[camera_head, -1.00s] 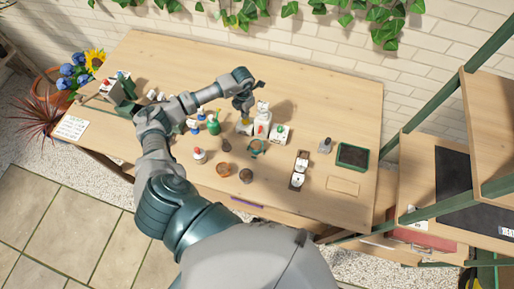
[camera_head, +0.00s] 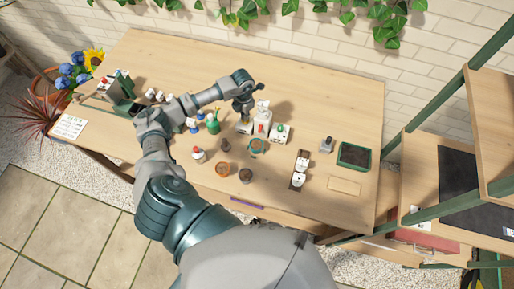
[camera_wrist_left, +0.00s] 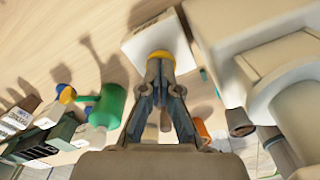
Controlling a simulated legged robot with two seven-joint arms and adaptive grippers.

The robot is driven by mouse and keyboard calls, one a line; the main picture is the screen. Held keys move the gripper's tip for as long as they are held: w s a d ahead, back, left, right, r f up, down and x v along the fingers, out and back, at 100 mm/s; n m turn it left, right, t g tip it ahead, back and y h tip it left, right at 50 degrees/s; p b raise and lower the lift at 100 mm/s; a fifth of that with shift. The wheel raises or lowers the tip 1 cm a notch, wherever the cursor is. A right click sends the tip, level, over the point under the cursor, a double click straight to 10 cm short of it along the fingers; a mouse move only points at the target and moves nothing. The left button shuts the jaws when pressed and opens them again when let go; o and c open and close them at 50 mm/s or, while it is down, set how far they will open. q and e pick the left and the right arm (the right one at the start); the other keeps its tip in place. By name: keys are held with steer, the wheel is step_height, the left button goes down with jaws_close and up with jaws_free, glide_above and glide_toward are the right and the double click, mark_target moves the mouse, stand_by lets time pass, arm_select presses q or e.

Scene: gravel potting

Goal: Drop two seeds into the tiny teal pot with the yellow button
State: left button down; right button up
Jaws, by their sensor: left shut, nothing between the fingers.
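A small white box (camera_head: 243,128) stands among the dispensers near the middle of the table. Its yellow button (camera_wrist_left: 158,54) shows in the left wrist view as a ring around my fingertips. My left gripper (camera_head: 243,113) is shut and empty, pointing down over the button; its tips (camera_wrist_left: 160,66) overlap it, and I cannot tell whether it is pressed in. The tiny teal pot (camera_head: 257,146) stands in front of the white dispensers, to the right of the gripper. No seeds can be made out. My right gripper is not in view.
A tall white dispenser (camera_head: 263,120) and a white box with a green button (camera_head: 280,133) stand close on the right. A green watering can (camera_head: 213,124) is on the left. Brown pots (camera_head: 222,169) stand in front. A dark soil tray (camera_head: 354,156) lies far right.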

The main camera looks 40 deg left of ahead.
arm_select(q)
steer(key=shift+f, duration=0.35)
steer(key=shift+r+p, duration=0.85)
steer(key=shift+r, duration=0.7)
steer(key=shift+f, duration=0.25)
steer(key=shift+f+b, duration=1.2)
steer(key=shift+f, duration=0.2)
steer(key=shift+r, duration=0.2)
steer(key=shift+r+p, duration=1.05)
steer(key=shift+r, duration=0.4)
